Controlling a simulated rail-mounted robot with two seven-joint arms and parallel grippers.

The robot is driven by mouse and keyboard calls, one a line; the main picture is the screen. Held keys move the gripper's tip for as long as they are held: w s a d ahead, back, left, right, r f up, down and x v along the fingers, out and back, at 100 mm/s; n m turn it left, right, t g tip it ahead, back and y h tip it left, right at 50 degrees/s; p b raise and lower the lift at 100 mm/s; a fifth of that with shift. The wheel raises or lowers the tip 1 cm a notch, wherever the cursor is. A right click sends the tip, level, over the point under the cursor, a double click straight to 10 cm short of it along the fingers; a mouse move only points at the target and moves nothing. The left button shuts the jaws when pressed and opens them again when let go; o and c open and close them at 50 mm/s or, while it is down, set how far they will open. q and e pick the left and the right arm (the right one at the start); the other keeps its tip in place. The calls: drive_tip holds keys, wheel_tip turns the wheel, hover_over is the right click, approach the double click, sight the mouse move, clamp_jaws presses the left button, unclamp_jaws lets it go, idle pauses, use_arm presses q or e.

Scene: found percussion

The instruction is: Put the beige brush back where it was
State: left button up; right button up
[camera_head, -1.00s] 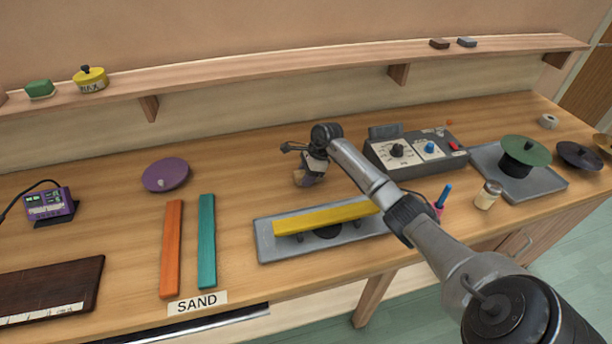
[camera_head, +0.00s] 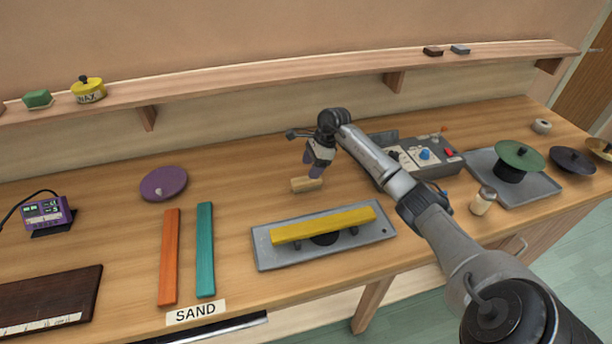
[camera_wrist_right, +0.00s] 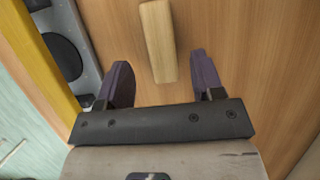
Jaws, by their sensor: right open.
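The beige brush (camera_head: 306,184) is a small light wooden block lying on the bench behind the grey tray with the yellow bar. My right gripper (camera_head: 313,168) is just above and behind it in the head view. In the right wrist view the brush (camera_wrist_right: 158,42) lies on the wood beyond the two purple fingertips, between their lines. The right gripper (camera_wrist_right: 160,82) is open and empty there, apart from the brush. My left gripper is not in view.
A yellow bar (camera_head: 325,223) rests over a grey tray (camera_head: 275,255) in front of the brush. A control box (camera_head: 443,160) stands to the right, partly behind my right arm. Orange (camera_head: 169,258) and teal (camera_head: 205,250) strips lie left. Bare bench surrounds the brush's left side.

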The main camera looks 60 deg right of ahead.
drive_tip(key=shift+v, duration=2.3)
